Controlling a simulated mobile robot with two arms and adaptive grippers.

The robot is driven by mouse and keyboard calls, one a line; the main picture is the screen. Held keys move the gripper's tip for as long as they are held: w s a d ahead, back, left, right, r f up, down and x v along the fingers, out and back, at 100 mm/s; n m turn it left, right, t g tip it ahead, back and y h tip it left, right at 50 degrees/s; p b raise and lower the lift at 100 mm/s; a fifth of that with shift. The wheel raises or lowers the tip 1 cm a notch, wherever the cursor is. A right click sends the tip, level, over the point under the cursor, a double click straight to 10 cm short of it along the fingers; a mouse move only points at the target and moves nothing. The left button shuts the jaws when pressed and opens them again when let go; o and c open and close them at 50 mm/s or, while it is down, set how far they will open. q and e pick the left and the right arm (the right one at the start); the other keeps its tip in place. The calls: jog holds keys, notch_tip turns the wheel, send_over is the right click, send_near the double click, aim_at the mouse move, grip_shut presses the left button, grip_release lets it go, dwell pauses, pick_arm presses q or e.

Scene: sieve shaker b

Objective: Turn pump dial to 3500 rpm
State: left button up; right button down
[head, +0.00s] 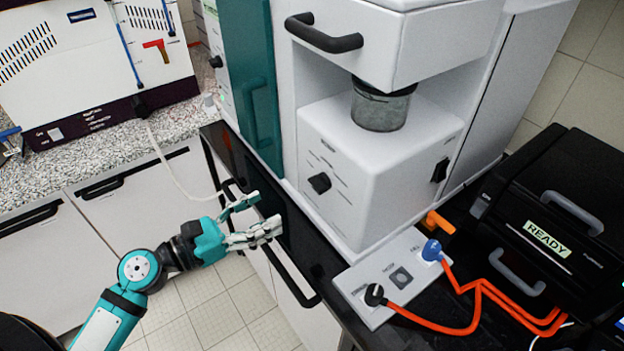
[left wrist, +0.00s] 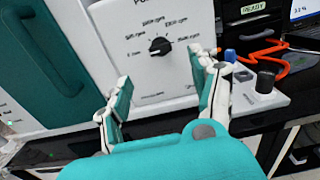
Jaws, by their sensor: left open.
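The pump dial is a black knob (head: 319,183) on the front of a white machine (head: 345,150). In the left wrist view the dial (left wrist: 160,46) sits in a ring of small rpm labels, too blurred to read surely. Its pointer seems to face left, but I cannot tell which label it marks. My left gripper (head: 262,213) is open and empty, in front of and below the dial and apart from it. In the left wrist view its two fingers (left wrist: 163,80) stand apart, with the dial showing beyond the gap between them. My right gripper is out of view.
A small box (head: 393,277) with a black knob, a blue plug and orange cables (head: 485,287) stands right of the machine. A black case marked READY (head: 548,237) is at the far right. A teal handle (head: 262,115) stands left of the dial. Drawer handles (head: 290,278) jut out below the counter.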

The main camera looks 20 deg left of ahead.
aim_at(313, 187)
pick_arm(q)
jog(key=p+x, duration=0.3)
jog(key=x, duration=0.7)
jog(key=shift+w+d+r, duration=0.15)
jog(key=shift+w+d+p, duration=0.35)
jog(key=shift+w+d, duration=0.1)
jog(key=shift+w, duration=0.1)
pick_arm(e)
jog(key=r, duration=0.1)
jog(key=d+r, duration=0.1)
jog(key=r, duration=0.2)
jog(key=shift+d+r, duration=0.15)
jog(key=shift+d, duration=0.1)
pick_arm(q)
jog(key=shift+c, duration=0.3)
jog(key=c, duration=1.1)
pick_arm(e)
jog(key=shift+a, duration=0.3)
